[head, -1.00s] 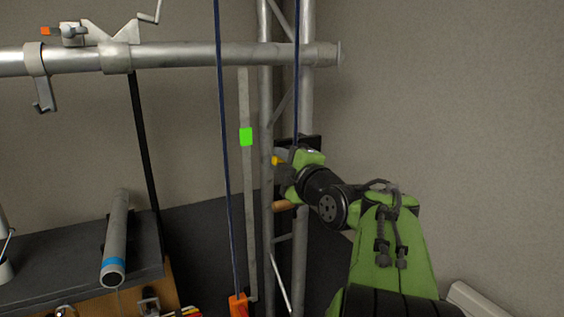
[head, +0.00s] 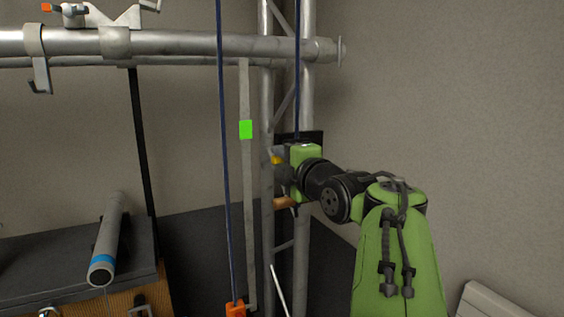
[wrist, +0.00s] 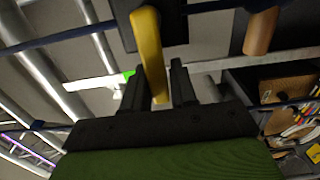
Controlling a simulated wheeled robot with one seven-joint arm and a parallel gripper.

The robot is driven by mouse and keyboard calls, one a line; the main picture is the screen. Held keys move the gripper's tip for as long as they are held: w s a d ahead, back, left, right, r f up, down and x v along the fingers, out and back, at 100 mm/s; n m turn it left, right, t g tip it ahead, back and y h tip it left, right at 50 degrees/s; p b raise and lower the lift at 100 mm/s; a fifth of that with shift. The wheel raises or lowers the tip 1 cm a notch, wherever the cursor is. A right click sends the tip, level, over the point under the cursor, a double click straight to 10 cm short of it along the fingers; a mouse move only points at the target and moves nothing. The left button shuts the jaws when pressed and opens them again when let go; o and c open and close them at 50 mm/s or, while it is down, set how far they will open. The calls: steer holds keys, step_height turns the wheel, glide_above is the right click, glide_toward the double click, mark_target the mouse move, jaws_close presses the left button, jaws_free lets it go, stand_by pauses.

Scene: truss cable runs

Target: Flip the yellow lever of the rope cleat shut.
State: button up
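The yellow lever (wrist: 150,50) of the rope cleat runs down from the dark cleat body (wrist: 170,25) in the wrist view. Its lower end lies between the two fingers of my gripper (wrist: 157,85), with narrow gaps seeming to show on both sides. My gripper is open around the lever. In the head view, a small part of the yellow lever (head: 277,160) shows beside my gripper (head: 282,174) at the truss upright. My wrist hides most of the cleat there.
A brown wooden handle (head: 281,203) sits just below my gripper. Blue ropes (head: 225,150) hang in front of the truss (head: 267,100). A green marker (head: 246,129) is on a grey strip. A bench (head: 60,270) with a grey tube (head: 107,235) stands at left.

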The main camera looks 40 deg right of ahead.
steer(key=shift+o, duration=1.4)
steer(key=b+v, duration=0.2)
steer(key=v, duration=1.3)
steer(key=shift+s, duration=0.35)
steer(key=shift+a, duration=0.15)
